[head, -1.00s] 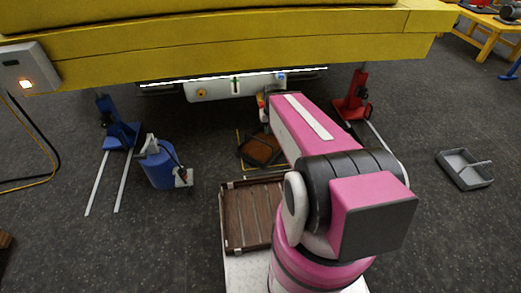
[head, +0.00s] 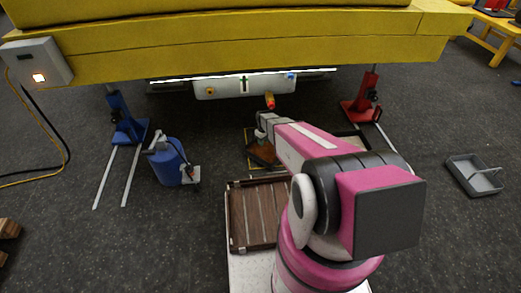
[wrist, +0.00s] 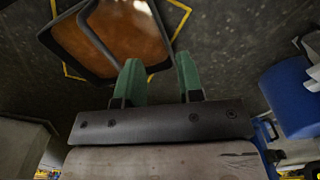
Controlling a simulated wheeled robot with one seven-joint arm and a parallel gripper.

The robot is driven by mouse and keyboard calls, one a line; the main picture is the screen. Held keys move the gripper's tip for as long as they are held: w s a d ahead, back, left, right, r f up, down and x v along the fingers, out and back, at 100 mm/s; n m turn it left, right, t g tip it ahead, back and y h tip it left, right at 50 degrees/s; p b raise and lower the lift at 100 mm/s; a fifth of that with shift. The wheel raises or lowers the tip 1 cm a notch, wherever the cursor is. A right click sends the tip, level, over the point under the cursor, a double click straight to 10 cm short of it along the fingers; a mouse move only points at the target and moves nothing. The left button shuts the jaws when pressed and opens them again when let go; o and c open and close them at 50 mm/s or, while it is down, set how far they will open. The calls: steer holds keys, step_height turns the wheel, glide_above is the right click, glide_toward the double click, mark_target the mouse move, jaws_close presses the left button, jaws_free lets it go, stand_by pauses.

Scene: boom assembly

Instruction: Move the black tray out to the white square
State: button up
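The black tray (head: 262,154) lies on the floor under the yellow beam, inside a yellow outline, with brown liquid or a brown bottom in it. It also shows at the top left of the wrist view (wrist: 62,42), with a dark handle-like bar across it. My gripper (wrist: 159,66) has two green fingers, spread apart with nothing between them; the left finger is close to the tray's near corner. In the head view my wrist is over the tray's far side and hides part of it; the fingers are hidden there. I cannot make out the white square clearly; my arm covers floor to the right.
The yellow beam (head: 230,50) hangs low overhead. A blue jack (head: 128,128) and blue canister (head: 168,163) stand left, a red jack (head: 362,105) right. A slatted brown crate (head: 256,215) is near my base. A grey tray (head: 474,175) lies on clear floor at right.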

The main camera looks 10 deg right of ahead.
steer(key=n, duration=0.2)
glide_above(261, 164)
steer(key=f, duration=1.1)
steer(key=shift+w+a+f, duration=0.15)
steer(key=shift+w+f, duration=0.15)
steer(key=shift+f, duration=0.05)
steer(key=shift+f, duration=0.1)
step_height(261, 164, down, 11)
steer(key=shift+r, duration=0.2)
jaws_close()
steer(key=shift+r, duration=0.1)
stand_by(0.5)
